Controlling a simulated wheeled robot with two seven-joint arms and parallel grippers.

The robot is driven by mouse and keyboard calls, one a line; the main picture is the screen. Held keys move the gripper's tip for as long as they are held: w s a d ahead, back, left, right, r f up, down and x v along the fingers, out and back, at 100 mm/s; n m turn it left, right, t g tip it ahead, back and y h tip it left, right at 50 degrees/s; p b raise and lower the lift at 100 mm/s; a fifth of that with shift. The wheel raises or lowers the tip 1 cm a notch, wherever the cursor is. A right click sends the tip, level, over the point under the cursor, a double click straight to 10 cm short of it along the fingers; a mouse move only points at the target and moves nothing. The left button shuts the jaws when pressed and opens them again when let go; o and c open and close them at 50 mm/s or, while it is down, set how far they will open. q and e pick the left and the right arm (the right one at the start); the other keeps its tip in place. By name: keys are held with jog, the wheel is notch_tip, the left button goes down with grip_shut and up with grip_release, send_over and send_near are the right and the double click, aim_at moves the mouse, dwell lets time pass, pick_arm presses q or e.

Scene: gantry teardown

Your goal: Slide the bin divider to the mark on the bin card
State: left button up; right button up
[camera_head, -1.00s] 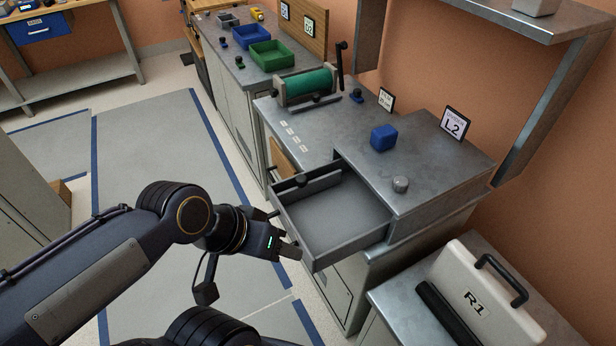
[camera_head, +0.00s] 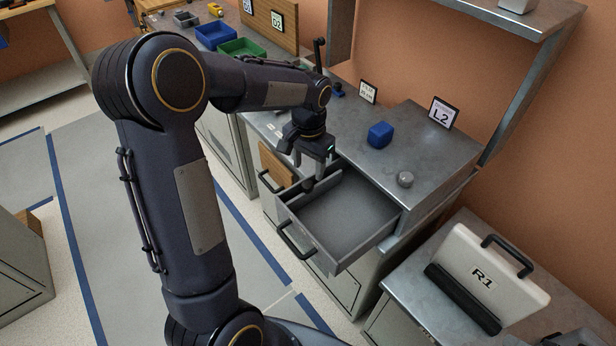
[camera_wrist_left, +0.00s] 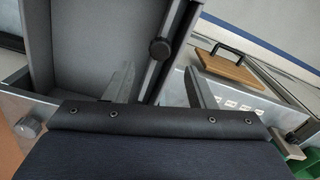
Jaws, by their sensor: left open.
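The open grey drawer (camera_head: 345,211) juts from the workbench, its floor bare. The divider (camera_head: 331,182) stands near its left side with a black knob (camera_head: 308,184). In the left wrist view the divider (camera_wrist_left: 176,45) runs lengthwise, and its round knob (camera_wrist_left: 159,50) faces the camera. My left gripper (camera_head: 312,170) is open, pointing down above the divider. In the wrist view its fingers (camera_wrist_left: 160,78) lie on either side of the divider; contact cannot be told. A small framed card (camera_head: 369,91) stands at the bench's back, its print unreadable. My right gripper is not in view.
An L2 sign (camera_head: 443,112) stands behind. A white R1 case (camera_head: 490,275) is at lower right. My left arm hides part of the bench.

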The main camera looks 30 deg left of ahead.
aim_at(308, 184)
pick_arm(q)
notch_tip(308, 184, down, 6)
jog(key=shift+r, duration=0.1)
grip_shut()
dwell(0.5)
